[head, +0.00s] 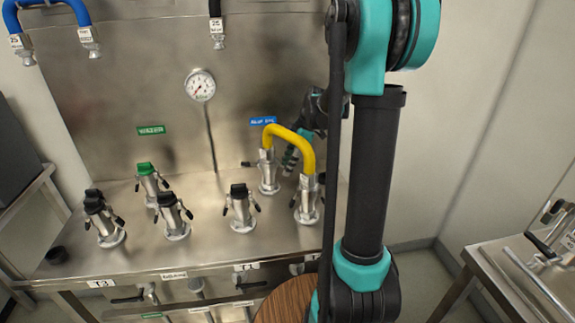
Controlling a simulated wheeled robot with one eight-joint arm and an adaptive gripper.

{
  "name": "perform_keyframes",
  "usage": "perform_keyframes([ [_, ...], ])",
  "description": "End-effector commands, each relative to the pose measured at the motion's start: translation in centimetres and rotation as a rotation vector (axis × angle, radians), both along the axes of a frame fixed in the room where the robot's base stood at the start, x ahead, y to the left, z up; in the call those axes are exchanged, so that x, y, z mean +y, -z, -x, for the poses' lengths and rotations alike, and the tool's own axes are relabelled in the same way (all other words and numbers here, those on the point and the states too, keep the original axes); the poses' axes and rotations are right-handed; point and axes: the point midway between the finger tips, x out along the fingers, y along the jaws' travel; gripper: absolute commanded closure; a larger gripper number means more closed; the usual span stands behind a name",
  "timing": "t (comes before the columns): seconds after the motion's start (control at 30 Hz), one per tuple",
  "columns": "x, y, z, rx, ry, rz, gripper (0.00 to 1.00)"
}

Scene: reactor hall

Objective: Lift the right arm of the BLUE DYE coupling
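A blue label (262,120), its small text blurred, is on the steel back panel. Below it stands a silver coupling (268,178), with a dark lever arm (250,164) sticking out on its left. A yellow hose (292,132) arches from this coupling to a second silver coupling (307,208) in front. The back coupling's right arm is not clearly visible. My gripper (290,160), dark with teal parts, points down just right of the back coupling, partly behind the yellow hose. I cannot tell whether its fingers touch the arm or are closed.
Several capped couplings stand on the steel bench to the left, one with a green cap (146,169). A pressure gauge (200,85) is on the panel. Blue hose (45,8) hangs top left. A round wooden top (285,301) is in front; a steel table (520,275) is right.

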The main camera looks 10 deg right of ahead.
Motion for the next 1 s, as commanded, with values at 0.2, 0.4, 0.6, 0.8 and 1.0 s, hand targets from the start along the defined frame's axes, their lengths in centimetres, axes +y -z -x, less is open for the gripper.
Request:
perform_keyframes([
  [0.2, -0.01, -0.02, 0.01, 0.0, 0.0, 0.0, 0.83],
  [0.4, -0.02, -0.04, 0.01, 0.0, 0.0, 0.0, 1.0],
  [0.6, 0.11, -0.2, 0.04, 0.001, -0.004, 0.036, 1.0],
  [0.8, 0.09, -0.71, 0.06, 0.001, -0.006, 0.18, 1.0],
  [1.0, -0.08, -0.97, 0.03, -0.001, -0.002, 0.252, 1.0],
])
